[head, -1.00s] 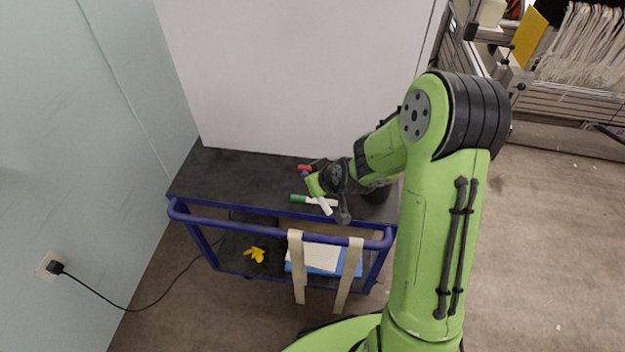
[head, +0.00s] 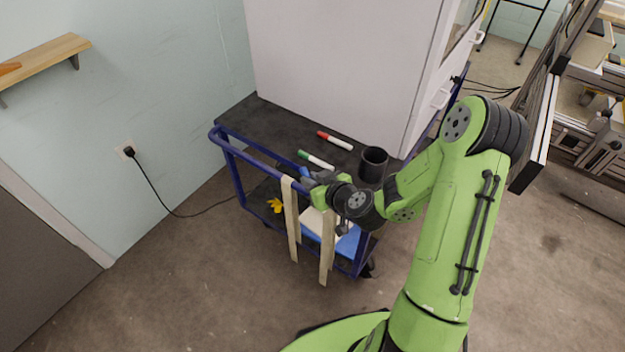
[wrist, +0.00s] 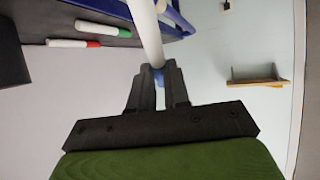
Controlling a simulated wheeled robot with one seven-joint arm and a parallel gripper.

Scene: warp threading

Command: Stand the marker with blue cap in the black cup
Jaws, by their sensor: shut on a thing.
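My gripper (wrist: 160,78) is shut on the marker with blue cap (wrist: 149,35). In the wrist view its white barrel runs up out of the picture, and blue shows between the fingertips. In the head view my gripper (head: 306,180) is at the cart's front rail, with a bit of blue at the fingers; most of the marker is hidden there. The black cup (head: 373,166) stands upright on the cart's dark top, right of my gripper and close to my arm. A dark shape at the wrist view's left edge may be the cup.
A green-capped marker (head: 315,160) and a red-capped marker (head: 335,141) lie on the cart top (head: 270,122). A blue rail (head: 250,147) runs along the front, with pale straps (head: 291,220) hanging down. A white cabinet (head: 335,60) stands behind.

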